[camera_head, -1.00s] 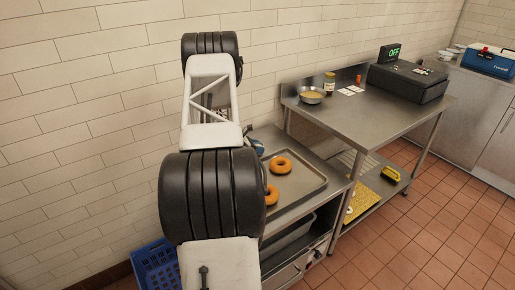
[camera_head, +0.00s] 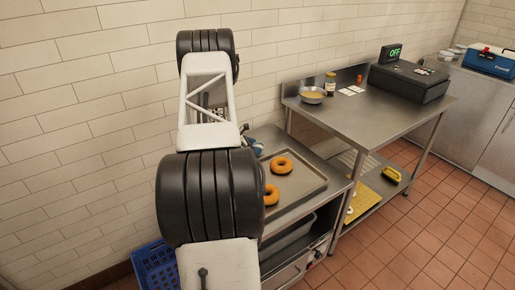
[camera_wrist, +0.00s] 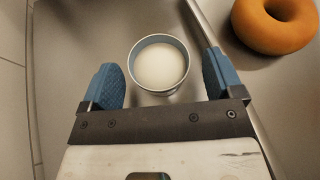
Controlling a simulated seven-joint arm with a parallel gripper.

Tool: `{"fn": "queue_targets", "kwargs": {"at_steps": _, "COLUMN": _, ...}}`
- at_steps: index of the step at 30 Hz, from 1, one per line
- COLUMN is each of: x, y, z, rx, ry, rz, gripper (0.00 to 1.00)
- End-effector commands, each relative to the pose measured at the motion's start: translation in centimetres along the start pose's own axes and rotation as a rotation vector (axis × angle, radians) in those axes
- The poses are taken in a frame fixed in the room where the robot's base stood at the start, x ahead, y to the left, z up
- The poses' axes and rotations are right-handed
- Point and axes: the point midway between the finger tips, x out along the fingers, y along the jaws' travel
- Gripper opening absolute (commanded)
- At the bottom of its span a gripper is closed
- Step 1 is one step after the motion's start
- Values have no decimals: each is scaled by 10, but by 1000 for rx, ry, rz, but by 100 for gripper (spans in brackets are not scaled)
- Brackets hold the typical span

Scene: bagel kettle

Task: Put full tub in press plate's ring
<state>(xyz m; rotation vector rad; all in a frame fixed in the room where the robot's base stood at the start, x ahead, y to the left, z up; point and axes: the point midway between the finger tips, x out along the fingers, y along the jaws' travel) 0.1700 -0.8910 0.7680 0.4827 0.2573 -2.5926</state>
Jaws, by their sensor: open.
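In the wrist view, a round tub (camera_wrist: 160,93) with a pale blue-grey wall and white contents stands upright on a grey metal surface. My gripper (camera_wrist: 162,80) is open, with one blue finger to the left of the tub and one to the right. Gaps show between both fingers and the tub, so it is not gripped. In the head view my arm covers most of this spot, and the tub cannot be made out. I cannot identify the press plate or its ring in either view.
Orange-brown bagels lie on a metal tray (camera_head: 312,190); one bagel (camera_wrist: 275,22) is right of my gripper. A steel table (camera_head: 365,120) to the right holds a bowl (camera_head: 312,96), a jar (camera_head: 330,84) and a dark box (camera_head: 410,82) beside a green "OFF" display (camera_head: 393,52).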

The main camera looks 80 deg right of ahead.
Motion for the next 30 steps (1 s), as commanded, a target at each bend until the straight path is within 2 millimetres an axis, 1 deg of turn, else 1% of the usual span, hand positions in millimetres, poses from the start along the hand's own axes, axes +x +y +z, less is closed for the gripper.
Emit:
{"fn": "queue_targets", "kwargs": {"at_steps": 1, "x": -8, "y": 1, "z": 0, "rx": 0, "ry": 0, "rz": 3, "gripper": 86}}
{"fn": "queue_targets", "kwargs": {"at_steps": 9, "x": -52, "y": 1, "z": 0, "rx": 0, "ry": -1, "rz": 3, "gripper": 86}}
{"fn": "queue_targets", "kwargs": {"at_steps": 15, "x": -80, "y": 0, "z": -1, "rx": -1, "ry": 0, "rz": 3, "gripper": 86}}
{"fn": "queue_targets", "kwargs": {"at_steps": 21, "x": -95, "y": 0, "z": 0, "rx": -1, "ry": 0, "rz": 1, "gripper": 86}}
{"fn": "queue_targets", "kwargs": {"at_steps": 30, "x": -98, "y": 0, "z": 0, "rx": -1, "ry": 0, "rz": 1, "gripper": 86}}
